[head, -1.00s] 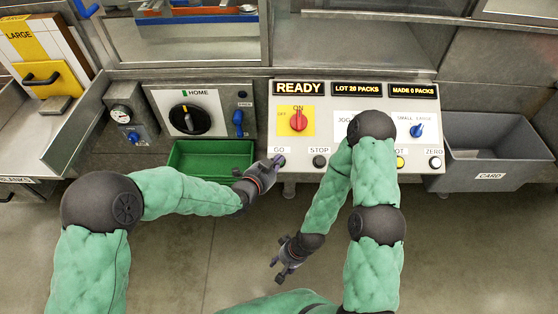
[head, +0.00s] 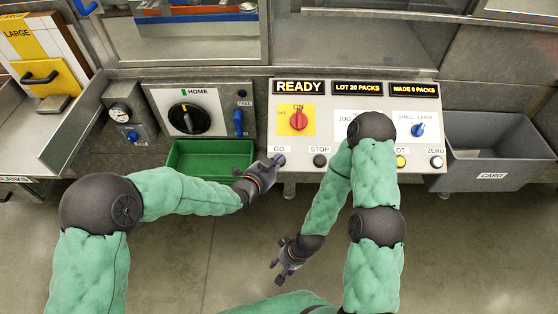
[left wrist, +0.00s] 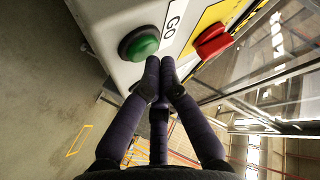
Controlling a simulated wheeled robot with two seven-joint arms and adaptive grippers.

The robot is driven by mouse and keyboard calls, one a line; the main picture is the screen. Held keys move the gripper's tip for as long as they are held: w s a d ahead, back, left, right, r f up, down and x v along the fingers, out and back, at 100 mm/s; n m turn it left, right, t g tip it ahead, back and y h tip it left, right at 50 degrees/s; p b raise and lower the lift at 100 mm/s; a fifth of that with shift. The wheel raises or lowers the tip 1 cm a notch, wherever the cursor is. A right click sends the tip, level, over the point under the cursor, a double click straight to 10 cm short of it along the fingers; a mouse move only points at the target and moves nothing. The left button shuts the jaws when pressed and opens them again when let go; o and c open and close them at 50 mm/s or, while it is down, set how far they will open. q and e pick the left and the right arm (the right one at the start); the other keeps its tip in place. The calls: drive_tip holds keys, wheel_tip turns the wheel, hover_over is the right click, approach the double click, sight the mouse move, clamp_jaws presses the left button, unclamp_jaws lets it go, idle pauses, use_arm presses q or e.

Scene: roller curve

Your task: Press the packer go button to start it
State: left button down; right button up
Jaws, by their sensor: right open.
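The green GO button (left wrist: 140,44) shows in the left wrist view in a dark collar on the panel's face, next to the GO label (left wrist: 171,20). My left gripper (head: 278,160) is at the panel's lower left corner in the head view and covers the button there. In the left wrist view, my left gripper's fingers (left wrist: 160,66) are shut together and empty, their tips right beside the button; I cannot tell whether they touch it. My right gripper (head: 281,272) hangs open over the floor. The panel (head: 325,125) display reads READY (head: 298,87), with MADE 0 PACKS.
A black STOP button (head: 320,160) sits right of GO. A red switch (head: 299,119) points to ON above. A green tray (head: 211,147) is left of the panel and a grey CARD bin (head: 490,178) right. My right arm crosses in front of the panel's right half.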

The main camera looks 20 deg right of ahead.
use_arm(q)
drive_tip(key=shift+w+f+b, duration=0.25)
drive_tip(key=shift+f+b, duration=0.15)
drive_tip(key=shift+b, duration=0.1)
idle(0.7)
drive_tip(key=shift+r, duration=0.1)
drive_tip(key=shift+s+r+p, duration=0.4)
drive_tip(key=shift+s+r, duration=0.05)
drive_tip(key=shift+r, duration=0.25)
drive_tip(key=r+p, duration=0.1)
drive_tip(key=s+r, duration=0.1)
drive_tip(key=s+r+p, duration=0.1)
drive_tip(key=r, duration=0.1)
drive_tip(key=shift+s+a+r+p, duration=0.1)
drive_tip(key=shift+s+a+p, duration=0.1)
drive_tip(key=shift+a+p, duration=0.2)
idle(0.9)
